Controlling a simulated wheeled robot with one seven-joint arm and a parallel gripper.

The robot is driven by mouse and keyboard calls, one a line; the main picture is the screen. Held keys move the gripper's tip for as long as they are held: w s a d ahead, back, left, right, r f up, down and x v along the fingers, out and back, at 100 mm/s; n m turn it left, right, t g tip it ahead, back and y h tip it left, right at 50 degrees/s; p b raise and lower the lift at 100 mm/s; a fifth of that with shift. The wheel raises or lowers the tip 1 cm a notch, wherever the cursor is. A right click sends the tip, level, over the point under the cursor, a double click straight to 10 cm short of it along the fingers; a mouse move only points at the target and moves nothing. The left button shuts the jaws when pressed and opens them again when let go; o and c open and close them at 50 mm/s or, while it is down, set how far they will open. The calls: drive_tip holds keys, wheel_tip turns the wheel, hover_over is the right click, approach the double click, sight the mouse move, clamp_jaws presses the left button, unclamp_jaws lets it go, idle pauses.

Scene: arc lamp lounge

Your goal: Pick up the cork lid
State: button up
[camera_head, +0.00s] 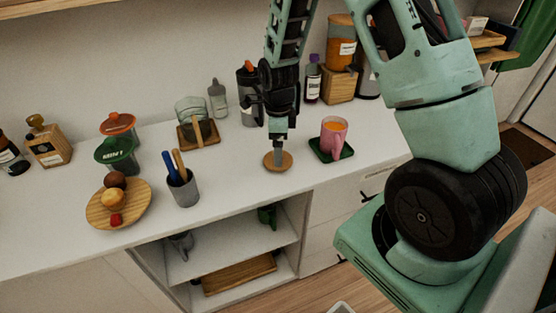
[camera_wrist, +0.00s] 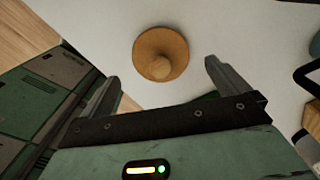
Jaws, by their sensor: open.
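The cork lid (camera_head: 284,163) is a round tan disc with a knob on top, lying on the white counter near its front edge. In the wrist view the cork lid (camera_wrist: 172,43) shows whole, just beyond and between the fingertips. My gripper (camera_head: 278,138) points down above the cork lid in the head view and hides part of it. In the wrist view my gripper (camera_wrist: 160,78) has its two fingers spread wide with nothing between them. Whether a finger touches the lid I cannot tell.
A pink mug (camera_head: 334,137) on a dark green coaster stands right of the lid. A grey cup (camera_head: 185,191) with utensils and a wooden plate (camera_head: 98,215) with food stand left. A glass jar on a wooden tray (camera_head: 184,139) is behind left.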

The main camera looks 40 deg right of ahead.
drive_tip(key=shift+f+p, duration=0.5)
drive_tip(key=shift+f, duration=2.15)
drive_tip(key=c, duration=1)
